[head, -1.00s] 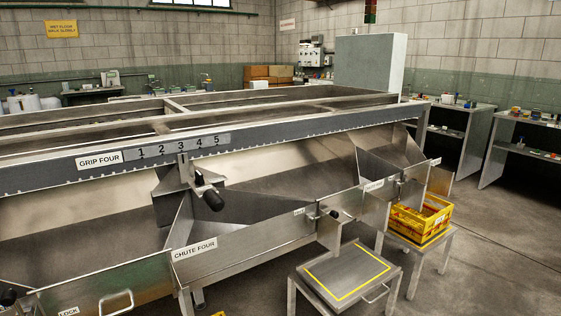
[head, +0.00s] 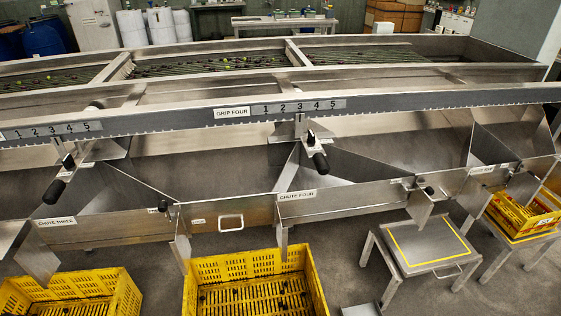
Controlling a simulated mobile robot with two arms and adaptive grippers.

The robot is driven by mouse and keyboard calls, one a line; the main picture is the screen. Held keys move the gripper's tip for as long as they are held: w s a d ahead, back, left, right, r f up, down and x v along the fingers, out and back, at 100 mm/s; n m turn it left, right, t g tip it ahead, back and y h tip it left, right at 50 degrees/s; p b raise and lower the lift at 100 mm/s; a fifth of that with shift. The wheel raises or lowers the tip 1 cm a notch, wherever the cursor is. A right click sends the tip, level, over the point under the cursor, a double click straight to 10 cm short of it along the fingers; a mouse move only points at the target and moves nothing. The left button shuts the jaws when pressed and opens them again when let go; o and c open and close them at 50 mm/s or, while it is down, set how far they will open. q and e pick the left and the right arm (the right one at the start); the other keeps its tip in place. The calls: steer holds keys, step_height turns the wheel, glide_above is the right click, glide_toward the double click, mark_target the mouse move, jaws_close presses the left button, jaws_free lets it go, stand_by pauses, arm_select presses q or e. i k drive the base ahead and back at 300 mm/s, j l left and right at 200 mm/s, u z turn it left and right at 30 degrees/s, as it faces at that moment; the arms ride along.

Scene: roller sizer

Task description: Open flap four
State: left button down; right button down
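The plate marked CHUTE FOUR (head: 297,195) is on the front of the sizer, right of centre. Above it is the GRIP FOUR label (head: 231,112) beside a 1-to-5 scale (head: 298,106). A lever with a black grip (head: 319,161) hangs below that scale. A front panel with a loop handle (head: 231,222) is left of the chute plate and looks closed. A small black-knobbed latch (head: 428,190) is at the chute plate's right end, beside a hanging metal plate (head: 420,208). No flap label is readable. Neither gripper shows.
Yellow crates stand below at the front left (head: 75,295), front centre (head: 252,285) and right (head: 525,210). A low metal stand with a yellow outline (head: 425,245) is below the chute's right end. Floor shows between the stand and the centre crate.

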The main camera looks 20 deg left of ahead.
mark_target(236, 215)
steer(key=j+u, duration=0.1)
steer(key=u, duration=0.3)
steer(key=i+u, duration=0.15)
steer(key=u, duration=0.25)
steer(key=i+j+u, duration=0.1)
steer(key=u, duration=0.75)
steer(key=i, duration=0.05)
